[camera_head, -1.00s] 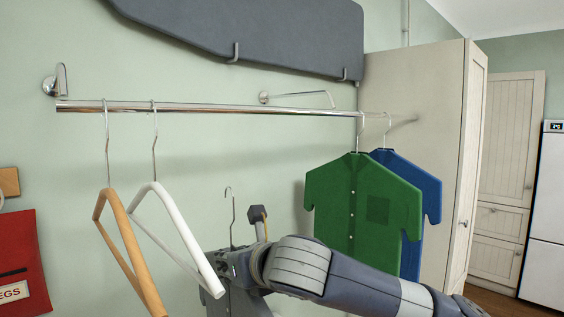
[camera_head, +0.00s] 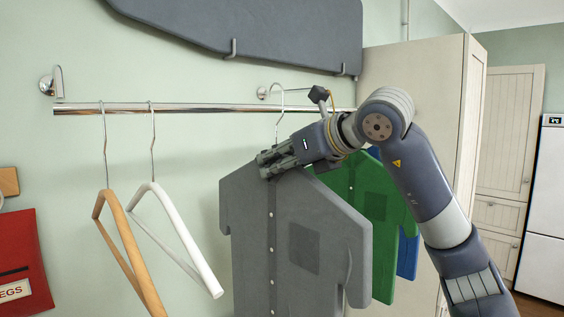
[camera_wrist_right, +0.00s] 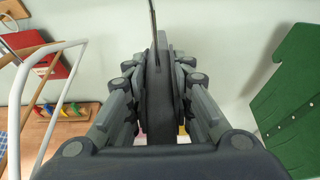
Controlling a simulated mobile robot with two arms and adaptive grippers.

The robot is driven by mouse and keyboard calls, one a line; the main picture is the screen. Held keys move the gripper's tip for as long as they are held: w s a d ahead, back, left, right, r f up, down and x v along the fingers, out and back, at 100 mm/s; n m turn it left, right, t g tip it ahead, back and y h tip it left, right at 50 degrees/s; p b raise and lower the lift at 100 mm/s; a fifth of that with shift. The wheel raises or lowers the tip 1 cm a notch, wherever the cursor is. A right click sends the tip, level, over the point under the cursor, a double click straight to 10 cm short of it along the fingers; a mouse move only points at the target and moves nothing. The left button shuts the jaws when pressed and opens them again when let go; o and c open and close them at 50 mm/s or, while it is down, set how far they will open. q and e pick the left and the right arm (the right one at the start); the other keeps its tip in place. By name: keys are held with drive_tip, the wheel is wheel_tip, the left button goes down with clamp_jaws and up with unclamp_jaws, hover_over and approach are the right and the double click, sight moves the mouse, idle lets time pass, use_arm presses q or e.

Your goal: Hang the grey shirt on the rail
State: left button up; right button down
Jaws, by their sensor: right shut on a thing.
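The grey shirt (camera_head: 290,240) is upright on a hanger whose wire hook (camera_head: 279,105) rises from its collar. In the head view the hook's top is slightly above the rail (camera_head: 215,109); I cannot tell whether it touches the rail. My right gripper (camera_head: 272,162) is shut on the grey shirt at its collar. The right wrist view also shows the grey shirt (camera_wrist_right: 159,110) edge-on between both fingers, its hook pointing up. My left gripper is not in view.
A wooden hanger (camera_head: 122,250) and a white hanger (camera_head: 185,235) hang on the rail's left part. A green shirt (camera_head: 375,200) and a blue shirt (camera_head: 408,255) hang at right, partly hidden. An ironing board (camera_head: 260,30) is above; a cabinet (camera_head: 420,90) stands right.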

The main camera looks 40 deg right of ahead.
sight(254, 171)
drive_tip(key=shift+w+a+p, duration=0.15)
drive_tip(key=shift+w+p, duration=0.45)
drive_tip(key=shift+w, duration=1.25)
drive_tip(key=shift+w+a+p, duration=0.1)
drive_tip(key=shift+w+p, duration=0.5)
drive_tip(key=shift+w, duration=1.2)
drive_tip(key=shift+f+b, duration=1.25)
drive_tip(key=shift+f, duration=0.2)
drive_tip(key=c, duration=1.3)
unclamp_jaws()
drive_tip(key=v, duration=1.2)
drive_tip(key=shift+f, duration=0.1)
